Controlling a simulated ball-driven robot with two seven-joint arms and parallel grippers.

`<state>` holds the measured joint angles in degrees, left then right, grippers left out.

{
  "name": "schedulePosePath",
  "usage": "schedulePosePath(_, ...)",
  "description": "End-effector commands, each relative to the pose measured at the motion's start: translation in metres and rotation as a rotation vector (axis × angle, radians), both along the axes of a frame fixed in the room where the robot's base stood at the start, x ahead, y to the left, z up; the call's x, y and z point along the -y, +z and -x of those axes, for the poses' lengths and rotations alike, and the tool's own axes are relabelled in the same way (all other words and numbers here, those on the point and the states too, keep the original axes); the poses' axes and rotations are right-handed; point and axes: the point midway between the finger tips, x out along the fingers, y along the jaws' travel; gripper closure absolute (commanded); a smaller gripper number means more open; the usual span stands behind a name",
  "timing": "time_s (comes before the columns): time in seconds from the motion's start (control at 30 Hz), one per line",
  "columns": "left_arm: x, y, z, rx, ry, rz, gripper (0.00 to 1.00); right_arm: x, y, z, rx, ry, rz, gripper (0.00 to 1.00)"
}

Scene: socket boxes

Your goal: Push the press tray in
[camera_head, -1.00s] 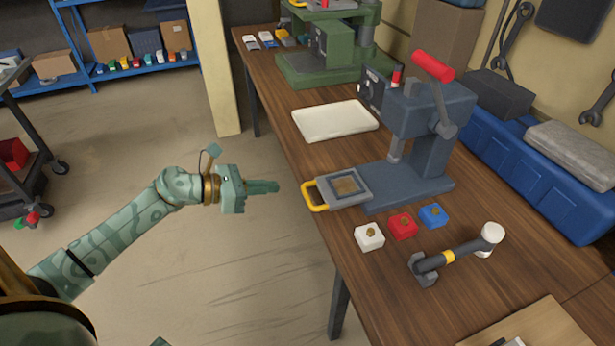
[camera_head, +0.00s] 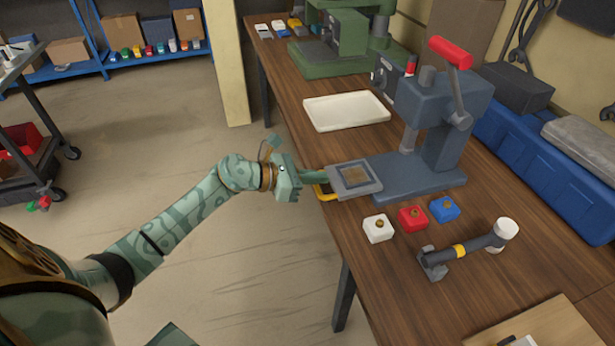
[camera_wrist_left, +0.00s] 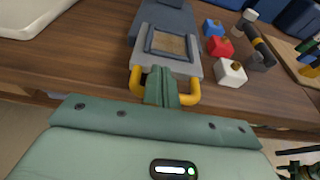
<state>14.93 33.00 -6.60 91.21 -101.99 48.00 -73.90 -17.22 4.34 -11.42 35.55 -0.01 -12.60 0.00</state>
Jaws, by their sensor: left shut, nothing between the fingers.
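The press tray (camera_head: 355,179) is a grey plate with a brown square inset and a yellow handle (camera_head: 324,193). It sticks out from the base of the grey press (camera_head: 442,110) toward the table's edge. My left gripper (camera_head: 318,177) is shut and empty at the handle. In the left wrist view my shut fingers (camera_wrist_left: 161,88) overlap the middle of the yellow handle (camera_wrist_left: 188,94), pointing at the tray (camera_wrist_left: 167,45). I cannot tell whether they touch it.
White (camera_head: 378,229), red (camera_head: 412,218) and blue (camera_head: 444,209) socket boxes sit beside the tray. A hammer (camera_head: 465,249) lies in front of them. A white tray (camera_head: 346,110) lies behind the press tray. A green press (camera_head: 340,40) stands farther back.

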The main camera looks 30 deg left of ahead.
Motion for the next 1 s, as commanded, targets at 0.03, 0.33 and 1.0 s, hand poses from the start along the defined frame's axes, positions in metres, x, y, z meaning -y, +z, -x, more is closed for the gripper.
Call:
schedulePosePath(0.03,0.000,0.000,0.000,0.000,0.000,0.000,1.00,0.000,0.000,0.000,0.001,0.000,0.000,0.53)
schedulePosePath(0.33,0.003,0.000,-0.004,-0.001,0.001,0.001,1.00,0.000,-0.001,0.000,0.000,0.000,0.000,0.53)
schedulePosePath(1.0,0.089,0.000,-0.100,0.000,0.000,0.000,1.00,0.005,-0.017,0.006,-0.016,0.004,0.006,0.53)
